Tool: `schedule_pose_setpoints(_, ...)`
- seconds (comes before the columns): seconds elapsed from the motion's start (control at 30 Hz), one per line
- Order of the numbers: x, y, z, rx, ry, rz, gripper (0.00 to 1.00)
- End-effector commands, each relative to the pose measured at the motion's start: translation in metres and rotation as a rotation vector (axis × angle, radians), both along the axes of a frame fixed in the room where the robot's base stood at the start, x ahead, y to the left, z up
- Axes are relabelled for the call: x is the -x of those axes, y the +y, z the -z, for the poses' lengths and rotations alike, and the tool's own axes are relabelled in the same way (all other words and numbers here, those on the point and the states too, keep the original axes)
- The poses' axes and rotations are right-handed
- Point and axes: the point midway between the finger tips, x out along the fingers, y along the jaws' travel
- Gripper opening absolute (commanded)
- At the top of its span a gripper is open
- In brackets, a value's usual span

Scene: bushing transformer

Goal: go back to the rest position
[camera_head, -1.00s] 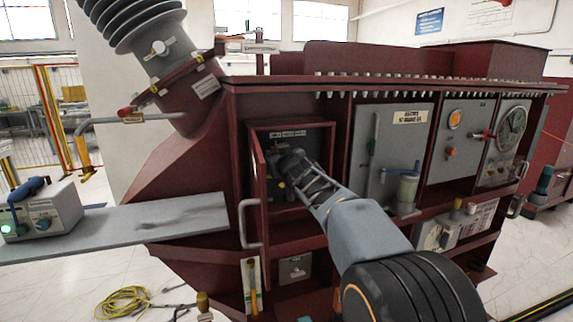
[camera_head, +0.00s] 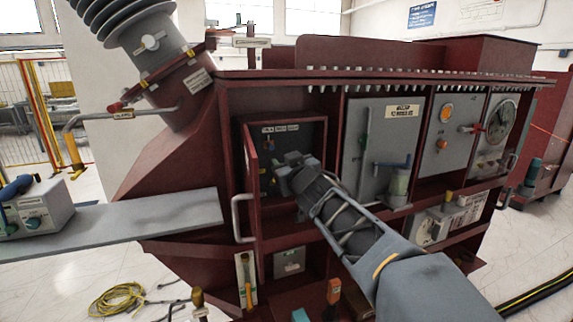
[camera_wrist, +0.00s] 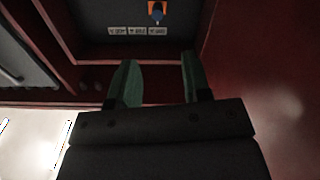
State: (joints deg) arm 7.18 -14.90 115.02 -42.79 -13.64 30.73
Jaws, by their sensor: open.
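My gripper (camera_head: 287,168) is in front of the open compartment (camera_head: 283,135) in the dark red transformer cabinet, right of its open door (camera_head: 251,185). In the wrist view my gripper (camera_wrist: 157,80) shows two green fingers spread apart with nothing between them. Beyond them is a dark panel with a row of small white labels (camera_wrist: 137,31) and an orange plate with a blue knob (camera_wrist: 156,12). My gripper and wrist hide part of the compartment in the head view. The fingertips are too small to make out there.
The red door stands open on the left with a pale handle (camera_head: 237,218). A grey plank (camera_head: 150,222) juts out left, with a control box (camera_head: 35,212) on it. A grey panel (camera_head: 370,150) with pipes lies to the right. Yellow cable (camera_head: 118,300) lies on the floor.

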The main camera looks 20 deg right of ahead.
Motion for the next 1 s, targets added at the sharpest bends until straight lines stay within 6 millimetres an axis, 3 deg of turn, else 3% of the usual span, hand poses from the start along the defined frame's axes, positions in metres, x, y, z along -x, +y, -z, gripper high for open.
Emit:
schedule_pose_setpoints(0.37,0.0,0.0,0.0,0.008,0.0,0.0,0.44)
schedule_pose_setpoints(0.47,0.0,-0.012,0.016,0.051,0.079,0.069,0.44)
schedule_pose_setpoints(0.57,0.013,-0.032,0.066,0.05,0.275,0.18,0.44)
schedule_pose_setpoints(0.67,0.047,-0.039,0.124,0.025,0.527,0.263,0.44)
schedule_pose_setpoints(0.8,0.11,-0.027,0.19,-0.024,0.86,0.283,0.44)
schedule_pose_setpoints(1.0,0.189,0.007,0.245,-0.102,1.188,0.212,0.44)
